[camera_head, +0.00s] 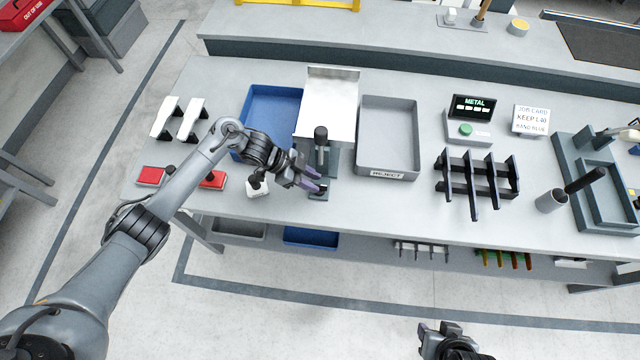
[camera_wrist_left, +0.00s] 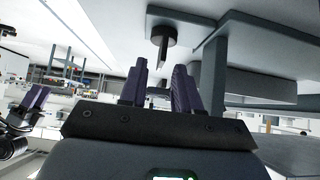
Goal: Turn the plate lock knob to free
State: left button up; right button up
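A grey fixture (camera_head: 333,160) stands at the table's front with a black-topped post (camera_head: 320,134). A small dark part (camera_head: 320,190) sits low at its front; I cannot tell which part is the plate lock knob. My left gripper (camera_head: 316,180) is beside the fixture, its purple fingers pointing right at that low part. In the left wrist view the left gripper (camera_wrist_left: 157,85) has a gap between its fingers, with nothing held. A dark round knob with a stem (camera_wrist_left: 163,38) shows just beyond the fingertips, apart from them. My right gripper (camera_head: 437,328) is at the bottom edge; its fingers (camera_wrist_left: 32,98) look apart.
A white sloped plate (camera_head: 330,98) rises behind the fixture, between a blue tray (camera_head: 246,128) and a grey reject tray (camera_head: 412,165). A small white block with a black top (camera_head: 257,188) lies left of the gripper. A black rack (camera_head: 475,180) stands to the right.

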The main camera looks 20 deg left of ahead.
aim_at(319, 185)
pick_arm(q)
jog(key=shift+x, duration=1.75)
grip_shut()
